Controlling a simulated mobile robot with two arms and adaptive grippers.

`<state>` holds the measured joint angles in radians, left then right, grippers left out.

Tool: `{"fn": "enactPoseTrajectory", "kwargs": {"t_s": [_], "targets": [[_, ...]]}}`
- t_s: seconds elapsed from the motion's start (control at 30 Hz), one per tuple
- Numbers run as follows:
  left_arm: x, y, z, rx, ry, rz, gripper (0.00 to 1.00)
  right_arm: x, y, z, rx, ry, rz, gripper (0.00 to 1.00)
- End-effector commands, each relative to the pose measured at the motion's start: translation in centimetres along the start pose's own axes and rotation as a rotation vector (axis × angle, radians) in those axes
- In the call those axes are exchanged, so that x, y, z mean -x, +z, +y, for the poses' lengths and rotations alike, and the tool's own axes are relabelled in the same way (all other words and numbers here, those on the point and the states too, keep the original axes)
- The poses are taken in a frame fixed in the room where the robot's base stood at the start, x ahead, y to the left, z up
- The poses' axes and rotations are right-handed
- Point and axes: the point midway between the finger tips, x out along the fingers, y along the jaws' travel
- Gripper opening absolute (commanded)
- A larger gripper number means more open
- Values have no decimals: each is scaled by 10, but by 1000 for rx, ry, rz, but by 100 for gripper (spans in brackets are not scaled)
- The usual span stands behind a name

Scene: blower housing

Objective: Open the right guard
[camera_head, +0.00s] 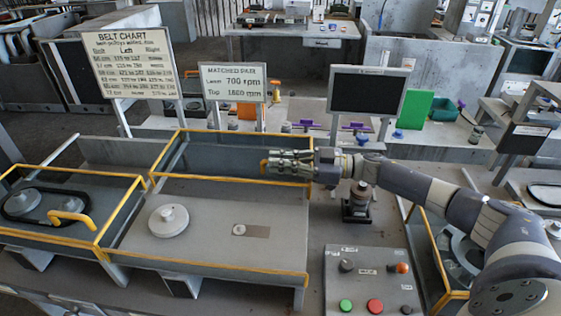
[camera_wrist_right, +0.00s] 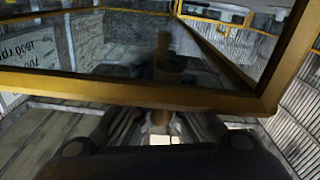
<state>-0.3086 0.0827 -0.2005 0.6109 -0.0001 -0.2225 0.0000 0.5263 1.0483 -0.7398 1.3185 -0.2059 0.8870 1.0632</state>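The right guard is a clear panel in a yellow frame (camera_head: 246,134) at the back of the middle bay. It stands raised and tilted, and the bay below it is uncovered. In the right wrist view its yellow frame (camera_wrist_right: 130,91) crosses the picture close up. Its yellow handle (camera_head: 264,166) is at the tips of my right gripper (camera_head: 284,162). In the right wrist view the handle (camera_wrist_right: 161,118) shows between the two fingers, which look closed on it; the contact is partly hidden by the dark hand. My left gripper is not in view.
The open bay holds a grey pulley (camera_head: 168,221). A yellow-framed guard with a handle (camera_head: 70,216) covers the left bay. A button panel (camera_head: 368,282) stands below my right arm, near a small dark post (camera_head: 358,203). Signs (camera_head: 234,83) and a dark screen (camera_head: 368,91) stand behind.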

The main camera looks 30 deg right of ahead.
Motion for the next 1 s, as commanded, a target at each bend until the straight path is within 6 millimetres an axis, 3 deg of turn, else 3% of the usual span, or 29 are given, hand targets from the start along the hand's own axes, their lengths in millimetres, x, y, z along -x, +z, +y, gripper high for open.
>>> {"fn": "enactPoseTrajectory", "kwargs": {"t_s": [0.03,0.07,0.37,0.67,0.77,1.0], "targets": [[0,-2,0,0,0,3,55,0,2,0,0,0,-4,22],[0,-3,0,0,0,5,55,0,2,0,0,0,-4,28],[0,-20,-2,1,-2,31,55,0,1,0,0,0,-3,31],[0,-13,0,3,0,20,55,5,1,0,0,0,-2,31],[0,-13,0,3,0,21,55,17,1,1,1,2,-5,31],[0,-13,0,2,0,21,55,68,2,0,-2,2,-8,31]]}}
